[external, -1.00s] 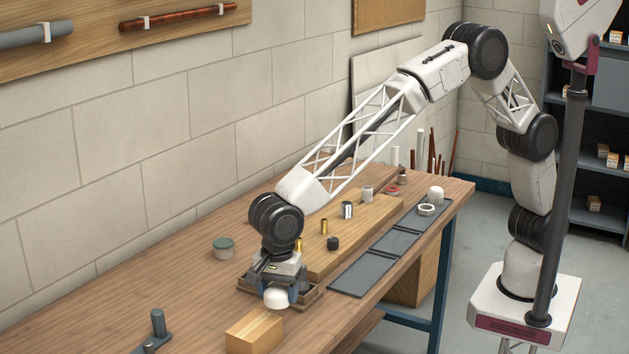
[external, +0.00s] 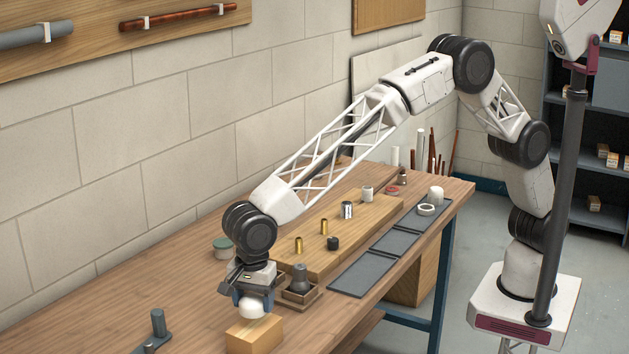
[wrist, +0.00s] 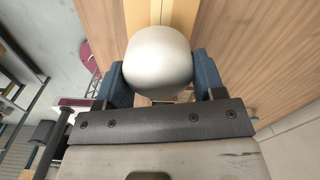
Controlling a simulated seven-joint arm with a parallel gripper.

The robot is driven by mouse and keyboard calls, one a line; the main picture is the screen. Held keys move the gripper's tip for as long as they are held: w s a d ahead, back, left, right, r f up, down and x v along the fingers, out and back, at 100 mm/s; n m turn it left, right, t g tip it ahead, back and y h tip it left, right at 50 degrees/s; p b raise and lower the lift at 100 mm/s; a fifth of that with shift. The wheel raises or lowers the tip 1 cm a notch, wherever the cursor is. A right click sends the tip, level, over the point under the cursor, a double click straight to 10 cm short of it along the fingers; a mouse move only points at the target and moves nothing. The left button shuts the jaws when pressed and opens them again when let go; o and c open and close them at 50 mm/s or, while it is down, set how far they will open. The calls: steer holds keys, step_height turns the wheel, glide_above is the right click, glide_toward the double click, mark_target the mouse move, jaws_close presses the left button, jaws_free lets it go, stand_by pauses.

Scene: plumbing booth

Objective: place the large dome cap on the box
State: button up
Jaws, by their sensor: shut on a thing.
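The large dome cap (external: 253,308) is white and rounded. My gripper (external: 252,298) is shut on it, and it hangs below the fingers. In the wrist view the cap (wrist: 158,60) sits between the two blue fingers and hides much of what lies beyond. The box (external: 254,336) is a pale wooden block at the front of the bench. The cap is over the box's back part in the external view; I cannot tell whether they touch. Pale wood, likely the box (wrist: 143,10), shows past the cap in the wrist view.
A small wooden tray (external: 318,297) with a dark grey fitting (external: 299,281) stands right of my gripper. A green-lidded jar (external: 223,247) is behind. A grey fixture (external: 158,325) stands front left. A wooden board (external: 345,235) carries small fittings, beside dark mats (external: 361,276).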

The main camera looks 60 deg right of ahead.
mark_target(255, 323)
steer(key=shift+f, duration=1.75)
steer(key=shift+f, duration=0.1)
steer(key=o, duration=0.9)
step_height(255, 323, up, 12)
steer(key=shift+r, duration=0.1)
